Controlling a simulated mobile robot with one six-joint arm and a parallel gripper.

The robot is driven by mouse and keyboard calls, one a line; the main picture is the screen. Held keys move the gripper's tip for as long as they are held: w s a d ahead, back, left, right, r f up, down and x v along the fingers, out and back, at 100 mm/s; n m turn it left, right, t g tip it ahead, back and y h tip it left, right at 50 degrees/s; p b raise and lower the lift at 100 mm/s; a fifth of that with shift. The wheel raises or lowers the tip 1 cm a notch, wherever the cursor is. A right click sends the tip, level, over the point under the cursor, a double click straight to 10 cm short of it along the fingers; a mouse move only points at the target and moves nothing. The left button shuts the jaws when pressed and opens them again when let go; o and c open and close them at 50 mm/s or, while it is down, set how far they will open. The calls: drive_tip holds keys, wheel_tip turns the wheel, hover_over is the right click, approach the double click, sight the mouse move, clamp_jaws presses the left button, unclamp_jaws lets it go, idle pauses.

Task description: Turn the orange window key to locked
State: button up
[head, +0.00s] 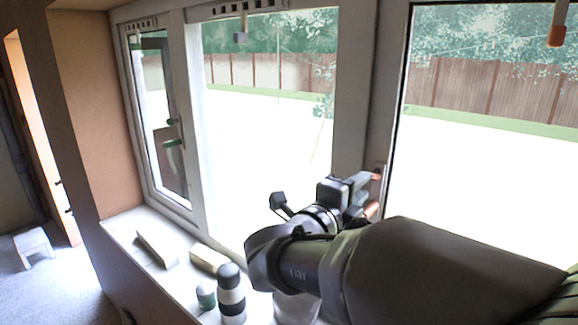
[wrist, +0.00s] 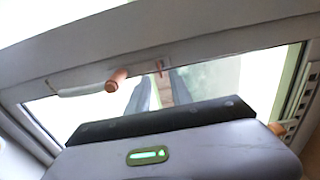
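The small orange window key (wrist: 158,66) shows in the wrist view on a pale plate on the window frame, just beyond my fingertips. In the head view an orange bit that looks like the key (head: 376,176) shows beside the gripper's end. My gripper (wrist: 161,80) has its two dark fingers apart, with a gap between them in line with the key. I see no contact with the key. In the head view my gripper (head: 366,187) is at the frame post, partly hiding the fittings. How the key is turned is too small to tell.
A window handle with an orange neck (wrist: 117,80) and white lever sits close left of the key in the wrist view. The sill (head: 125,240) holds pale blocks (head: 208,258), a striped bottle (head: 231,295) and a small green-and-dark jar (head: 206,297). The left window has green fittings (head: 173,142).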

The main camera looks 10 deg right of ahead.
sight(374, 176)
drive_tip(key=p+x, duration=0.1)
drive_tip(key=x, duration=0.4)
drive_tip(key=shift+w+d, duration=0.15)
clamp_jaws()
